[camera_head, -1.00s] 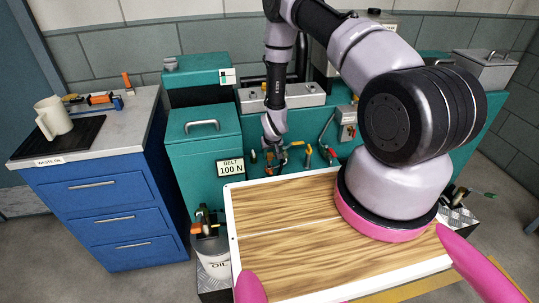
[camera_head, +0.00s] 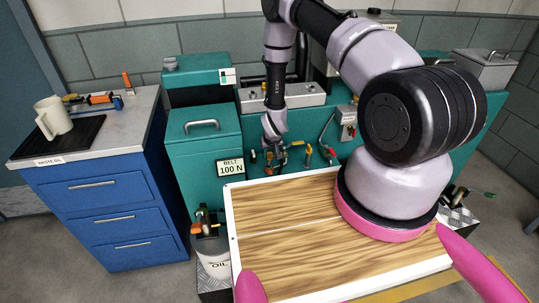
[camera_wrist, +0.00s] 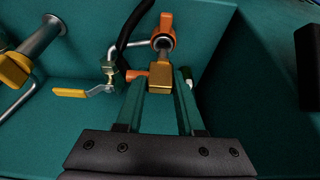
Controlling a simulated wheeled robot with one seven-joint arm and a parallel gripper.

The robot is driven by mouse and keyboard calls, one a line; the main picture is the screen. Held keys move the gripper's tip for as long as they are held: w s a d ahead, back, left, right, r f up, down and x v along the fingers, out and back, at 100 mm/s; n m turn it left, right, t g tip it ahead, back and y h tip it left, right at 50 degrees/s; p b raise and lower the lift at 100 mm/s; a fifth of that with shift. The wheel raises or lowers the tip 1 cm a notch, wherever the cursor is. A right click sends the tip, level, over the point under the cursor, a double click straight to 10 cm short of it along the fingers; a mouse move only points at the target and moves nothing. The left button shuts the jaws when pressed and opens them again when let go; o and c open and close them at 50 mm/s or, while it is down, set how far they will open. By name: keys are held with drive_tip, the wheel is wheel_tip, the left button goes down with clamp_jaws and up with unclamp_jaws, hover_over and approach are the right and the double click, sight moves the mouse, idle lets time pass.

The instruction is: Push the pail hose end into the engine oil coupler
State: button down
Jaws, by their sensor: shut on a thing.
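My gripper (camera_wrist: 159,88) is shut on a brass-coloured block (camera_wrist: 160,75), pinched between its fingertips in the wrist view. An orange coupler (camera_wrist: 163,32) with a grey metal end inside it sits just beyond the block, nearly in line. I cannot tell whether the block is the hose end, or whether it touches the coupler. A black hose (camera_wrist: 130,25) curves up beside them. In the head view my gripper (camera_head: 274,152) is small, at the teal front panel, and its fingertips are unclear. The white oil pail (camera_head: 215,262) stands at the lower left, partly hidden by the wooden board.
A yellow-handled valve (camera_wrist: 85,91) and a steel pipe with a gold fitting (camera_wrist: 15,70) lie to the left in the wrist view. A green-and-white piece (camera_wrist: 186,76) is close right of the fingers. The wooden-topped board (camera_head: 290,235) fills the foreground; a blue cabinet (camera_head: 105,215) stands left.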

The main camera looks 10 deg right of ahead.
drive_tip(key=shift+f, duration=1.6)
drive_tip(key=shift+c, duration=2.2)
unclamp_jaws()
drive_tip(key=v, duration=1)
drive_tip(key=shift+r, duration=0.4)
